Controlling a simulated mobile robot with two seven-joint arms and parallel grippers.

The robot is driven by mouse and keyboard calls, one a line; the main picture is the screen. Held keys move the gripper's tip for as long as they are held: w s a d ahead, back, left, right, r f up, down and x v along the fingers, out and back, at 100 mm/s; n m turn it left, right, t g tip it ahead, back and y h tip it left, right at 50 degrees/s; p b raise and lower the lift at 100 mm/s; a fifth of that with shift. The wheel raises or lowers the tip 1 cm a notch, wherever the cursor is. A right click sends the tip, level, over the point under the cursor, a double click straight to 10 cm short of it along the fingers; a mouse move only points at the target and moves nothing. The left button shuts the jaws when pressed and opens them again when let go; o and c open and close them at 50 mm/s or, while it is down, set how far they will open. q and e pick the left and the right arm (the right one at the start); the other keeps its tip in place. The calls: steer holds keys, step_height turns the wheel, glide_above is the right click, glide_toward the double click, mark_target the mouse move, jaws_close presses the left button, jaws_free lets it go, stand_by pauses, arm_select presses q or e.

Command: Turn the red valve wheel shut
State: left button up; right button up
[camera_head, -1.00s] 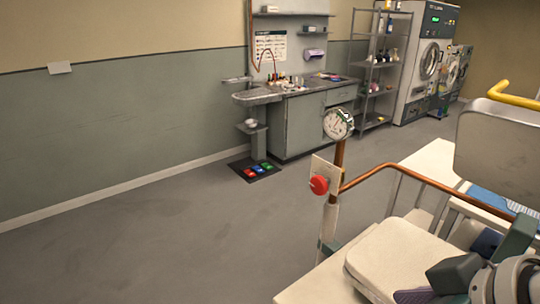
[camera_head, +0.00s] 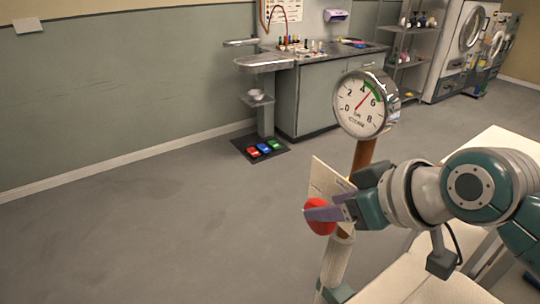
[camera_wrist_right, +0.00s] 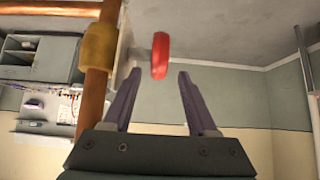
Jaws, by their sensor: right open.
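The red valve wheel (camera_head: 318,222) is on a pale plate (camera_head: 328,183) on the upright copper pipe, below the round gauge (camera_head: 360,104). My right gripper (camera_head: 316,207) is at the wheel, and its purple fingers hide part of it. In the right wrist view the wheel (camera_wrist_right: 160,56) shows edge-on just ahead of the gap between the open fingertips (camera_wrist_right: 159,73). The gripper is not closed on it. The gauge needle points up and right, near the green band. My left gripper is not in view.
A pale table (camera_head: 415,288) stands at the lower right, under my right arm. A grey counter (camera_head: 310,105) and shelves stand at the back. A floor pad (camera_head: 240,146) with coloured buttons lies before them. The floor at left is clear.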

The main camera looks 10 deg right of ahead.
steer(key=shift+b+x, duration=0.75)
steer(key=shift+x, duration=2.4)
jaws_close()
